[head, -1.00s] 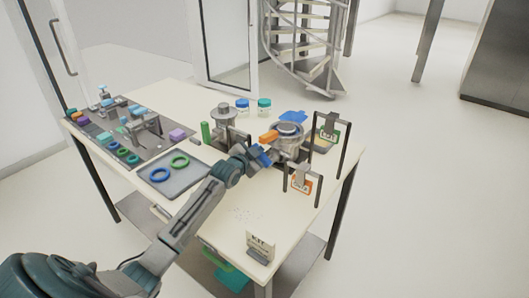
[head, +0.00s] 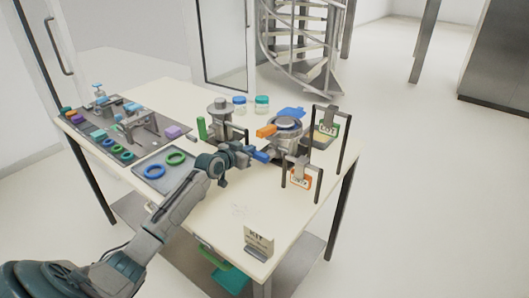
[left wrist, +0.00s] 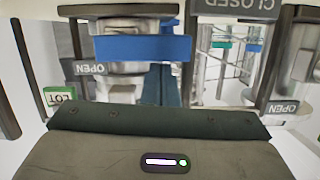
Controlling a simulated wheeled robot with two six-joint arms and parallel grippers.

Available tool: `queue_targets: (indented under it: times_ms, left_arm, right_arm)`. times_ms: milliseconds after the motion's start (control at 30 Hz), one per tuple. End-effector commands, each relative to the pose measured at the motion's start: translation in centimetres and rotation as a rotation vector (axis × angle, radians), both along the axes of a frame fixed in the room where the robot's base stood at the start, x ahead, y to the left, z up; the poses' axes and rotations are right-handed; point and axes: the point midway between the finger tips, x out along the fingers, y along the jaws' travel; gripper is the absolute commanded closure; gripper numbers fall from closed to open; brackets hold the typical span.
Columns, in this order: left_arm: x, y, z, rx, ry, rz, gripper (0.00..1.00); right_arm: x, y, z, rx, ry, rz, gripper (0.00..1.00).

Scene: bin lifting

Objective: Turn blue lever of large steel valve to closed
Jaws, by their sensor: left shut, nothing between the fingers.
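The large steel valve (head: 287,143) stands on the right half of the table, with an orange handle (head: 266,131) on its upper left side. Its blue lever (head: 260,156) sticks out low at its left. In the left wrist view the blue lever (left wrist: 143,48) is a level bar across the steel body. OPEN plates (left wrist: 89,68) and a CLOSED plate (left wrist: 240,8) appear upside down there. My left gripper (head: 249,151) is shut and empty, just left of the lever; I cannot tell whether they touch. My right gripper is not in view.
A smaller steel valve (head: 221,114) and a green cylinder (head: 201,128) stand behind my left wrist. Frames with hanging tags (head: 301,176) stand right of the large valve. A grey tray (head: 150,186) with rings lies at left.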

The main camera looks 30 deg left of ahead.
Motion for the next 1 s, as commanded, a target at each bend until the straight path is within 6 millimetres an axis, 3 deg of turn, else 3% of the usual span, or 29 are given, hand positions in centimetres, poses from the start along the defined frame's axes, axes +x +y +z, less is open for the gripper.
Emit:
queue_targets:
  times_ms: [567,733,900,1000]
  left_arm:
    - [0.0,0.0,0.1,0.001,-0.001,0.0,1.0]
    - [0.2,0.0,1.8,0.001,-0.002,0.002,1.0]
    - [0.6,-0.1,5.1,0.002,-0.003,0.005,1.0]
    - [-2.0,0.2,4.2,0.009,0.002,0.003,1.0]
  right_arm:
    - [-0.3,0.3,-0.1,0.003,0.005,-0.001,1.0]
    - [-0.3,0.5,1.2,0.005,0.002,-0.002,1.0]
    - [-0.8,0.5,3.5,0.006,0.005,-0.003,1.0]
    - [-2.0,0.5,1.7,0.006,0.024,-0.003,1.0]
